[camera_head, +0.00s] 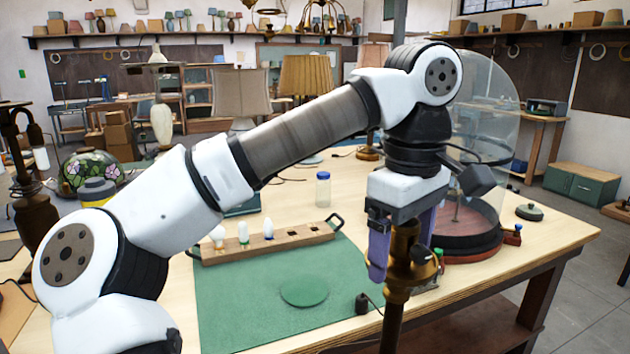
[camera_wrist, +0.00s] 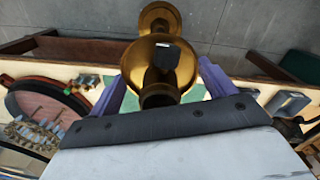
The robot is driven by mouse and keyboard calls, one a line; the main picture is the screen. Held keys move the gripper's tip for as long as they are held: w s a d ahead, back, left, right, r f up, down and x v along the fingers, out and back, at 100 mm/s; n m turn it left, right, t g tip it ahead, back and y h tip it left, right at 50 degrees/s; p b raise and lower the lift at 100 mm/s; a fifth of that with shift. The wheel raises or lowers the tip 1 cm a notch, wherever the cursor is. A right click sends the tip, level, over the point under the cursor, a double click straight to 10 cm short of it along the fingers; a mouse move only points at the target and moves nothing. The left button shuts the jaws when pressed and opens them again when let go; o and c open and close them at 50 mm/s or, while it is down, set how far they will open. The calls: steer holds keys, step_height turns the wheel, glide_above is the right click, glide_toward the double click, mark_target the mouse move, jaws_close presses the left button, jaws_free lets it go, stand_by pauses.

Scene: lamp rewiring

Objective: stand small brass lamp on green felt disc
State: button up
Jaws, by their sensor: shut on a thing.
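The small brass lamp (camera_head: 402,272) is held by my gripper (camera_head: 402,250), whose purple fingers are shut on it from both sides. It hangs upright, and its lower stem crosses the table's front edge in the head view; its lower end is cut off there. The green felt disc (camera_head: 304,291) lies flat and empty on a green mat (camera_head: 240,310), left of the lamp.
A wooden rack (camera_head: 290,243) with several bulbs stands behind the disc. A blue-lidded jar (camera_head: 323,188) is further back. A glass dome on a red base (camera_head: 468,246) stands right of my gripper. A small dark piece with a cord (camera_head: 362,303) lies between disc and lamp.

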steer(key=w+a+f+m, duration=0.3)
steer(key=w+a+f, duration=0.1)
steer(key=f, duration=1.6)
steer(key=w+a+f+m, duration=0.3)
steer(key=w+f, duration=0.1)
steer(key=f, duration=1.7)
steer(key=w+a+f+m, duration=0.2)
steer(key=w+a+f, duration=0.2)
steer(key=f, duration=1.6)
steer(key=s+f+b, duration=0.2)
steer(key=s+f, duration=0.3)
steer(key=f, duration=0.2)
steer(key=w+r, duration=0.4)
steer(key=shift+w+r+m, duration=0.25)
steer(key=shift+r+m, duration=0.05)
